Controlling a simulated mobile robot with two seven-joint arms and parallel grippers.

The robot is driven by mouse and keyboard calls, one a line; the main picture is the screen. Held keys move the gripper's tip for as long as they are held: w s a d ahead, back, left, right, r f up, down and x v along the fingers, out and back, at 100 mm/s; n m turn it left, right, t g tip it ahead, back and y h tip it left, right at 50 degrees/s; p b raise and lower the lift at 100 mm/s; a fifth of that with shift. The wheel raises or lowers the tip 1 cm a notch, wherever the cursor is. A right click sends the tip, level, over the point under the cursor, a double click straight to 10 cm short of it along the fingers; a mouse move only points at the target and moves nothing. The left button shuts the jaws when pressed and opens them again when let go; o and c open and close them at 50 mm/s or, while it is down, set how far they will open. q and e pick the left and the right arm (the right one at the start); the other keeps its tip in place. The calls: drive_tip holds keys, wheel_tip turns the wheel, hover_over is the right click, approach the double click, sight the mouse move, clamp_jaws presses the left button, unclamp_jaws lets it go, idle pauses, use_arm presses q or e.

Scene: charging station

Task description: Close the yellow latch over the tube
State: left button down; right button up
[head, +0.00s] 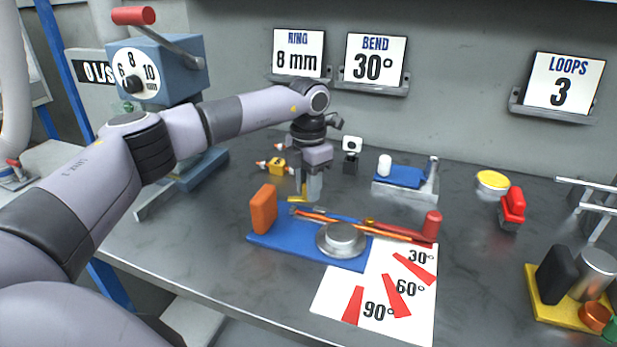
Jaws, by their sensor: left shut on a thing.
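The bending tool has a blue base (262,237) with an upright orange block (263,208) at its left and a round metal disc (341,238). A thin orange tube (345,224) lies across it, beside a red-ended handle (432,226). My left gripper (309,196) points down just behind the tool. A small yellow piece, seemingly the latch (296,198), shows at its fingertips, and the jaws are shut on it. The fingers partly hide the latch, so I cannot tell whether it lies over the tube. My right gripper is out of view.
A white angle sheet (335,292) lies in front of the tool. A blue-topped metal fixture (400,180), a yellow disc (492,181), a red item (512,207) and a yellow tray (546,308) stand to the right. The bench between them is clear.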

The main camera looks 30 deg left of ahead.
use_arm(q)
drive_tip(key=n, duration=0.1)
drive_tip(key=n+p, duration=0.2)
drive_tip(key=shift+r+n, duration=0.25)
drive_tip(key=shift+n, duration=0.15)
drive_tip(key=n+p, duration=0.2)
drive_tip(key=shift+n, duration=0.4)
drive_tip(key=shift+n+p, duration=0.7)
drive_tip(key=shift+n, duration=0.2)
drive_tip(key=n+p, duration=0.2)
drive_tip(key=n, duration=0.1)
drive_tip(key=shift+f+n+p, duration=0.15)
drive_tip(key=shift+n+p, duration=0.5)
drive_tip(key=shift+n, duration=0.65)
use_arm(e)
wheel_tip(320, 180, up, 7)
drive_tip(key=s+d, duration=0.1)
use_arm(q)
drive_tip(key=c, duration=0.9)
unclamp_jaws()
